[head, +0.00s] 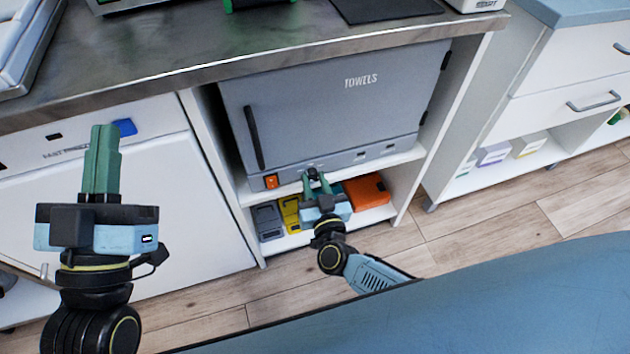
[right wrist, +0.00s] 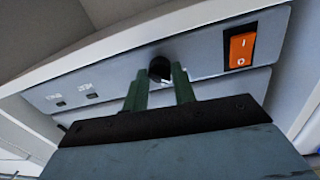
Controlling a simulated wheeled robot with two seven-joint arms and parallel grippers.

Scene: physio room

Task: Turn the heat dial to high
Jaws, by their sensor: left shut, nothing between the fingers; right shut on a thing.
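The heat dial (right wrist: 159,69) is a small black knob on the grey lower panel of the towel warmer (head: 340,105). It also shows in the head view (head: 312,173). My right gripper (right wrist: 160,80) is at the panel, its green fingers on either side of the dial and shut on it. The dial's markings are too small or hidden to read. My left gripper (head: 104,135) is raised at the left, in front of the white cabinet, its green fingers together and empty.
An orange power switch (right wrist: 241,50) sits on the same panel. Below, a shelf holds grey, yellow and orange boxes (head: 367,191). A steel counter (head: 190,50) runs above the warmer. A blue padded surface (head: 480,295) fills the lower right.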

